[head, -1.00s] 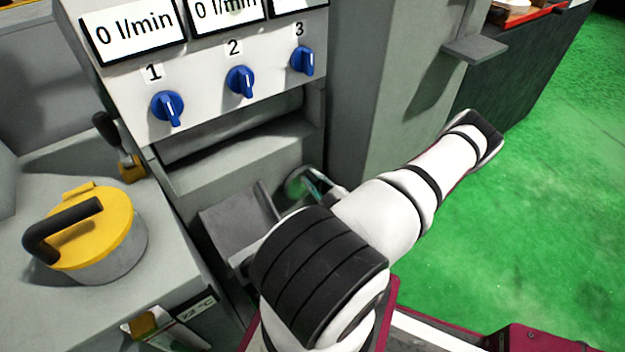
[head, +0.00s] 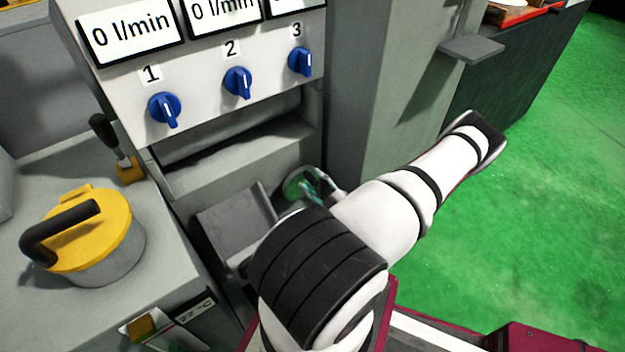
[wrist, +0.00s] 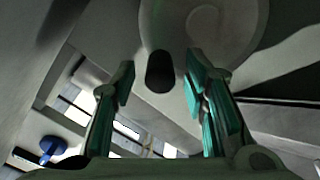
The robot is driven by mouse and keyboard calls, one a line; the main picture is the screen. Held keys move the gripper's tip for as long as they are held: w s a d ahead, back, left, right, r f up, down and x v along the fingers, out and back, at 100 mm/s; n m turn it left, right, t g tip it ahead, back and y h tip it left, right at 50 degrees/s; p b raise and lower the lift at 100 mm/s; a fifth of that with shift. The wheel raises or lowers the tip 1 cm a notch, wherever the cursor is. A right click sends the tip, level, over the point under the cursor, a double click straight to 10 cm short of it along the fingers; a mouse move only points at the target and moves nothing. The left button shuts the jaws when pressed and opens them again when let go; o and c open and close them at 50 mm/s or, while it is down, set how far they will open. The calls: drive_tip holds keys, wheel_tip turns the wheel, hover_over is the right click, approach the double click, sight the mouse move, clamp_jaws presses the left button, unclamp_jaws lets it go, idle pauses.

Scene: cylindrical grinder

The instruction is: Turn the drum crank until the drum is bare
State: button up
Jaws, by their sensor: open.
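A round pale grey disc (wrist: 205,28) fills the top of the wrist view, with a short black knob (wrist: 159,72) standing in front of its lower left. It looks like the drum crank and its handle. My gripper (wrist: 160,82) is open, with one teal finger on each side of the knob in the picture; I cannot tell whether either touches it. In the head view the disc (head: 291,184) shows only partly beside my gripper (head: 313,187), and my arm hides much of this spot. I cannot tell whether anything is on the drum.
A sloped panel has three blue knobs (head: 238,82) and displays, two reading 0 l/min. Below it is a recess with a grey roller (head: 235,128). A grey tray (head: 236,218) sits left of my gripper. A yellow-lidded pot (head: 92,235) stands at left. Green floor is open at right.

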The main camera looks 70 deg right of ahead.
drive_tip(key=v, duration=1)
drive_tip(key=shift+s, duration=0.25)
drive_tip(key=shift+w+r, duration=0.1)
